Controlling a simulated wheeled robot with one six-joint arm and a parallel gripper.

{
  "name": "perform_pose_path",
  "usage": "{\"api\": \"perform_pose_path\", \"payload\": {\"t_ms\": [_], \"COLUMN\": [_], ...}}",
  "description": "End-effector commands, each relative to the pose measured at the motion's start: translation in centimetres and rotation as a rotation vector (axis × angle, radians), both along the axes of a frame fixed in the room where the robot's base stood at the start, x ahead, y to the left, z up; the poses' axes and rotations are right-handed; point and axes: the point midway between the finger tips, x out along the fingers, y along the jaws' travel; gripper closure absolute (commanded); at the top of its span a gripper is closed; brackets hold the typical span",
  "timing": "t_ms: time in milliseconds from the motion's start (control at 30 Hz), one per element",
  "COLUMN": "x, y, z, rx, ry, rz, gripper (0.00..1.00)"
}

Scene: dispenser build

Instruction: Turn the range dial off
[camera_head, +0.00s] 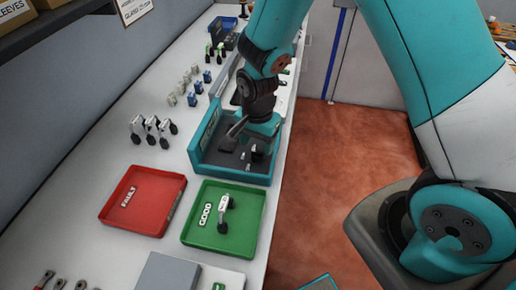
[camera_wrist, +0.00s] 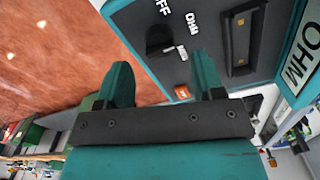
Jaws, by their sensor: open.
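The range dial (camera_wrist: 160,38) is a dark knob on the grey panel of a teal-edged tester, near white OFF and OHM lettering in the wrist view. Which mark it points at is too small to tell. My gripper (camera_wrist: 163,78) is open, its two teal fingers apart with nothing between them. The dial shows beyond the gap between the fingertips, apart from them. In the head view my gripper (camera_head: 250,142) is low over the teal tester (camera_head: 205,135), and my arm hides the dial there.
A green GOOD tray (camera_head: 250,245) holding one part and a red FAULT tray (camera_head: 120,215) stand in front of the tester. Several small parts stand on the bench behind.

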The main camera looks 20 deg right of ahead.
Motion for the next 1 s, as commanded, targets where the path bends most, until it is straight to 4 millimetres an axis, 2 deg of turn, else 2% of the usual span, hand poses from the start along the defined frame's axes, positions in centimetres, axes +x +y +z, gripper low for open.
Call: {"api": "perform_pose_path", "payload": {"t_ms": [100,267,633,833,1000], "x": [-0.1,0.0,0.0,0.0,0.0], "y": [0.0,0.0,0.0,0.0,0.0], "z": [-2.0,-3.6,-4.2,-4.2,-4.2], "rx": [-0.001,0.000,0.001,0.001,0.001], "ry": [0.004,0.001,-0.001,-0.001,-0.001], "rz": [0.000,0.001,0.001,0.001,0.004], "gripper": [0.38,0.38,0.38,0.84,0.86]}}
